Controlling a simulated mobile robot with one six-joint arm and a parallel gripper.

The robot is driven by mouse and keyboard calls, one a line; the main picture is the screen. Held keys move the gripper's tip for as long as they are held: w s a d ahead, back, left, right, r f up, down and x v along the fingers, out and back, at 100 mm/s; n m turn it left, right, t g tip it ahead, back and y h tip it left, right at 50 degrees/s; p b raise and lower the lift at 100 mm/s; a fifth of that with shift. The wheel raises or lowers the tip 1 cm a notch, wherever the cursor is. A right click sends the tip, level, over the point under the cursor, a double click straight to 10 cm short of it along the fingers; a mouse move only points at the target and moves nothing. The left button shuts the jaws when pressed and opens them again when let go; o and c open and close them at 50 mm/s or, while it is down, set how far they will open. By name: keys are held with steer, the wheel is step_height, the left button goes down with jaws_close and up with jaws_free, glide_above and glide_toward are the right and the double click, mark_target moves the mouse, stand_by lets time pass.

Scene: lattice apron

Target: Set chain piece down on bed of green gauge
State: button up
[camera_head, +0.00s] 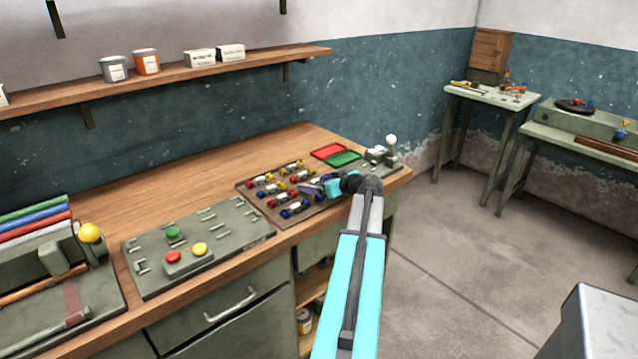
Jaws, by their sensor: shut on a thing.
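My gripper (314,190) is at the end of my cyan arm, low over the right part of the brown tray (248,187) on the workbench. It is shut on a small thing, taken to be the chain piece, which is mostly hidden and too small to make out. Several small chain pieces with red, yellow and blue parts (280,184) lie in rows on the tray. The gauge is a small grey-green fixture (378,157) with a white ball knob at the bench's right end, right of and beyond my gripper. Its bed is hard to make out.
A red tray (328,150) and a green tray (344,159) lie behind my gripper. Left is a green plate (215,240) with red, yellow and green buttons. A shelf (170,77) with cans runs along the wall. Bare wood lies behind the plate.

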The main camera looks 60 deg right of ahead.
steer(key=shift+f+b, duration=0.15)
steer(key=shift+b, duration=0.15)
steer(key=o, duration=1.1)
steer(key=shift+p, duration=0.9)
steer(key=shift+s+a, duration=0.1)
steer(key=shift+s, duration=0.05)
steer(key=b+v, duration=0.4)
steer(key=v, duration=0.9)
steer(key=shift+s+a, duration=0.15)
steer(key=shift+a, duration=0.05)
